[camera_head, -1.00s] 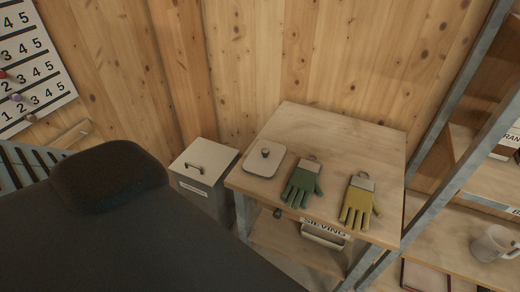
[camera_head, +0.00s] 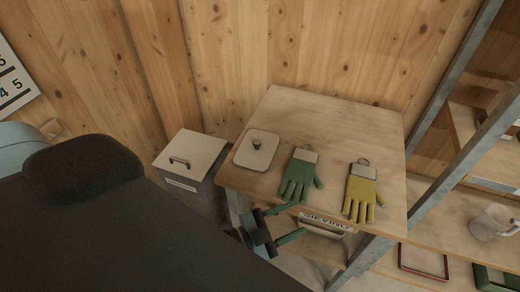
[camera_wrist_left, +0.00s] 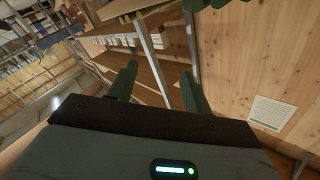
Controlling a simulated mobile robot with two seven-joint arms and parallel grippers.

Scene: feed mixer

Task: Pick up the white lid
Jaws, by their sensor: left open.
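The white lid (camera_head: 256,150) is a flat rounded square with a dark knob in its middle. It lies on the left part of the wooden table (camera_head: 330,118) in the head view. My left gripper (camera_head: 283,223) is at the table's front edge, in front of and below the lid and apart from it. It is open and empty. Its two fingers (camera_wrist_left: 158,90) also show spread in the left wrist view, with nothing between them. The lid does not show in the left wrist view. My right gripper is not in view.
A green glove (camera_head: 299,176) and a yellow glove (camera_head: 361,192) lie right of the lid. A grey bin (camera_head: 192,160) with a handled top stands left of the table. A metal-framed shelf (camera_head: 450,215) with a mug (camera_head: 491,222) is at right. Wooden walls close the back.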

